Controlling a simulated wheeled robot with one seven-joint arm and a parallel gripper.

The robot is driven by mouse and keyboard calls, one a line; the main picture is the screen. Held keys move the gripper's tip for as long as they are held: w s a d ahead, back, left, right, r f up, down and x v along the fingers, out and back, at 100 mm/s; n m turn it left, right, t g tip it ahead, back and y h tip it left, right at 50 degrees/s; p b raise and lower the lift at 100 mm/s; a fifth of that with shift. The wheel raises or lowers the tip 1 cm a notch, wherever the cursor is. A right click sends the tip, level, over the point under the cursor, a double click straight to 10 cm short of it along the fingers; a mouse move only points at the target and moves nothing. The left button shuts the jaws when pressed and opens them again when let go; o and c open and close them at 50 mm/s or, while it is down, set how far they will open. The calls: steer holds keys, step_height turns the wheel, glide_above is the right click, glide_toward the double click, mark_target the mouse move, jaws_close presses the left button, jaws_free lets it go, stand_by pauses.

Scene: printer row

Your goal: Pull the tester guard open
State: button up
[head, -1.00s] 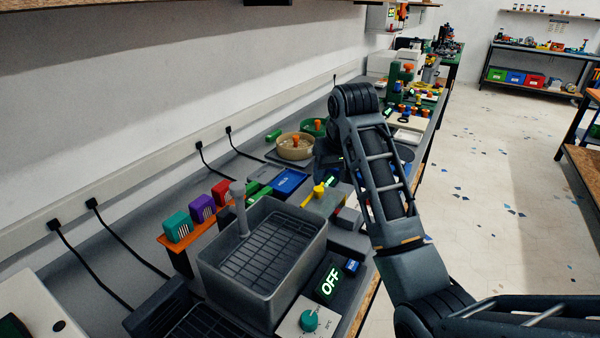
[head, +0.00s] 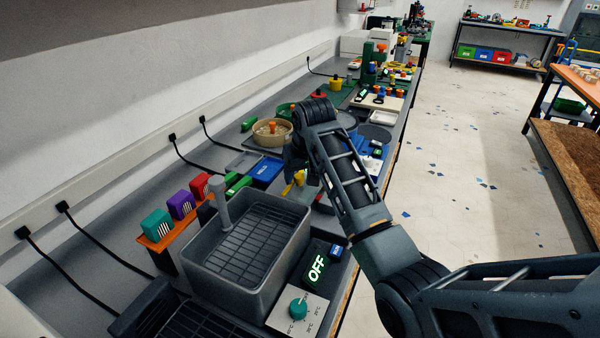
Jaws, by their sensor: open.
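My gripper (head: 303,168) hangs from the bent arm over the bench, just behind the grey basin, and is open. Its fingers are dark and small in view. A yellow handle-like part (head: 293,184) shows right below and beside the fingers; I cannot tell whether they touch it. The tester and its guard are not clearly made out; the yellow part may belong to it, and my gripper and arm hide much of that spot.
A grey basin (head: 199,267) with a rack stands in front, beside a lit OFF display (head: 316,268) and a teal knob (head: 298,308). Teal, purple and red blocks stand on an orange shelf (head: 158,247) at left. A blue tray (head: 264,171) and a tan bowl (head: 260,138) lie behind. The right floor is clear.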

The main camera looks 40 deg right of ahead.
steer(key=shift+c, duration=0.3)
jaws_close()
stand_by(0.3)
